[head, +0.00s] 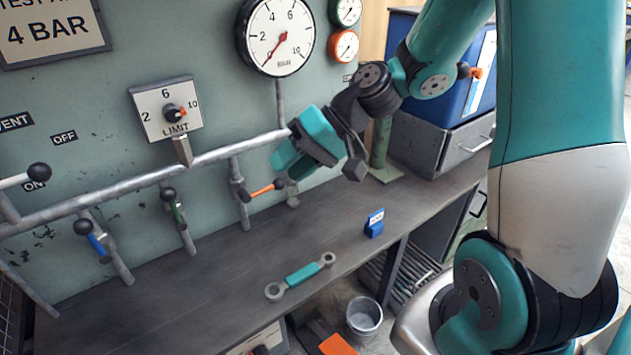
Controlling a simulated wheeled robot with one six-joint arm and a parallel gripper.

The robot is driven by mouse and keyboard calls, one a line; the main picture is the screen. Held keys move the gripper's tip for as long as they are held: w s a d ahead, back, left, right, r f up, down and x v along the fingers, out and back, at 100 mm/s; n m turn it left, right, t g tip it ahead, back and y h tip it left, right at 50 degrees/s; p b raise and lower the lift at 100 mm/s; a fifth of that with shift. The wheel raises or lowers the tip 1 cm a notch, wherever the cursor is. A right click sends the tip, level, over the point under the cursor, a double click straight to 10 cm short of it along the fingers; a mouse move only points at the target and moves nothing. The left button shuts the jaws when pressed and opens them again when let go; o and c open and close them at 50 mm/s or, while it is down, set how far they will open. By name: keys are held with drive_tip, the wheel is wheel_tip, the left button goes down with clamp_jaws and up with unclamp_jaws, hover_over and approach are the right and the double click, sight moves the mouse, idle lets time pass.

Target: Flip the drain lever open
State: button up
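Several levers with black knobs hang on the pipe along the panel: one with an orange sleeve (262,191), one green (177,212), one blue (96,243) and one white (14,181). No drain label is readable, so I cannot tell which is the drain lever. The orange-sleeved lever lies nearly level, tilted slightly up to the right. My teal gripper (283,163) is just above and right of it, in front of the pipe. Contact is not clear. Its fingers are seen at an angle, and the gap between them is not clear.
A wrench with a teal handle (302,274) and a small blue block (374,224) lie on the grey bench (200,290). A large gauge (280,37) and a limit dial (167,108) are on the panel. A bucket (364,316) stands below the bench's front edge.

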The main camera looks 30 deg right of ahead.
drive_tip(key=w+d+f+m+t+h+b, duration=0.25)
drive_tip(key=d+f+m+t, duration=0.45)
drive_tip(key=d, duration=0.5)
drive_tip(key=w+d+f+m+t+h+b, duration=0.1)
drive_tip(key=w+d+f+m+t+b, duration=0.2)
drive_tip(key=d+f+m, duration=0.7)
drive_tip(key=w+a+n, duration=0.1)
drive_tip(key=w, duration=0.3)
drive_tip(key=w+a+f+n, duration=0.1)
drive_tip(key=w+n, duration=0.1)
drive_tip(key=w, duration=0.3)
drive_tip(key=w+a+n, duration=0.1)
drive_tip(key=w+a, duration=0.1)
drive_tip(key=w, duration=0.2)
drive_tip(key=shift+w+f+t+y, duration=0.25)
drive_tip(key=shift+f+t, duration=0.15)
drive_tip(key=shift+d, duration=0.1)
clamp_jaws()
